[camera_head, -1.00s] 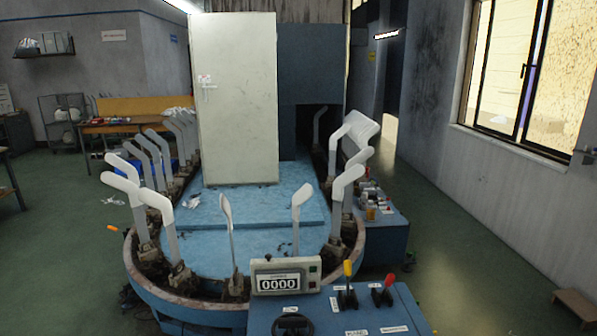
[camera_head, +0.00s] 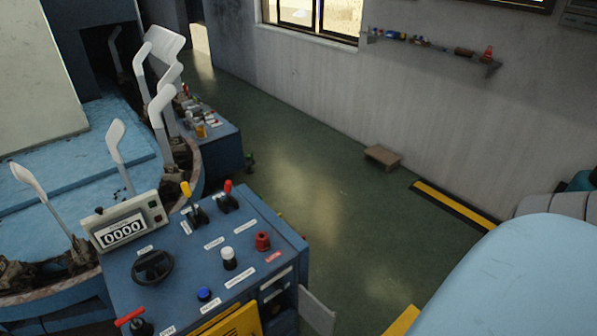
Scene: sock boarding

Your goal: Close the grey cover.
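A flat grey panel (camera_head: 317,312), which looks like the grey cover, sticks out from the lower right side of the blue control console (camera_head: 220,253). It stands swung out at an angle, apart from the console's side. Its lower edge is near the bottom of the picture. Dark openings show in the console's front next to it. Neither of my grippers is in view.
The console top carries a counter box (camera_head: 121,231) reading 0000, levers, a black handwheel (camera_head: 153,266) and knobs. A small brown step (camera_head: 382,157) lies by the wall. A large light-blue rounded surface (camera_head: 520,280) fills the lower right. Green floor between is clear.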

